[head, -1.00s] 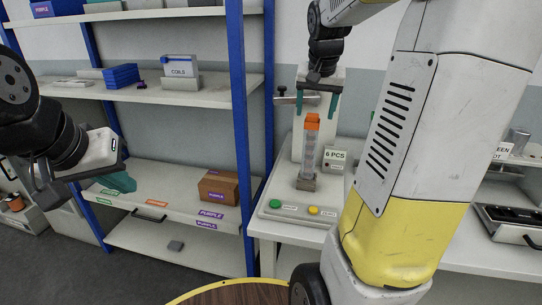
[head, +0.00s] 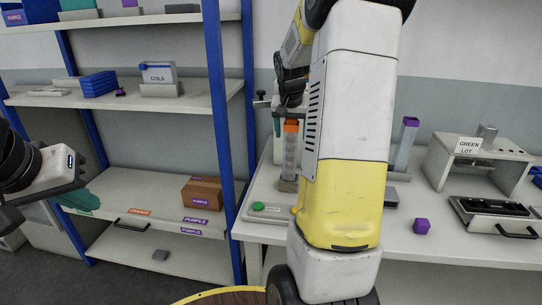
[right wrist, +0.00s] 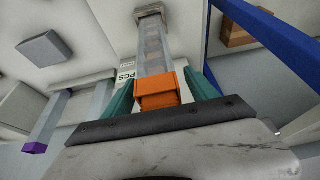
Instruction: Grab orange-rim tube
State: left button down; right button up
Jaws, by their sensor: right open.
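The orange-rim tube (head: 291,155) stands upright in a small grey base on the right-hand bench, a clear tube with an orange top. My right gripper (head: 290,118) is above it, pointing down, partly hidden by my own arm. In the right wrist view, the tube's orange rim (right wrist: 158,92) lies between the teal fingers of the right gripper (right wrist: 163,95), which are open with a gap visible on the right side. My left gripper (head: 78,200) is at the left, in front of the shelf, far from the tube; its jaw opening is not clear.
A purple-rim tube (head: 405,145) stands to the right, behind my arm. A purple cube (head: 421,226) lies on the bench. A green button (head: 258,206) is in front of the orange-rim tube. A blue-post shelf (head: 216,110) stands left, and a GREEN LOT station (head: 468,146) right.

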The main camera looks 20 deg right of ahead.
grip_shut()
jog(key=shift+r, duration=0.1)
dwell(0.4)
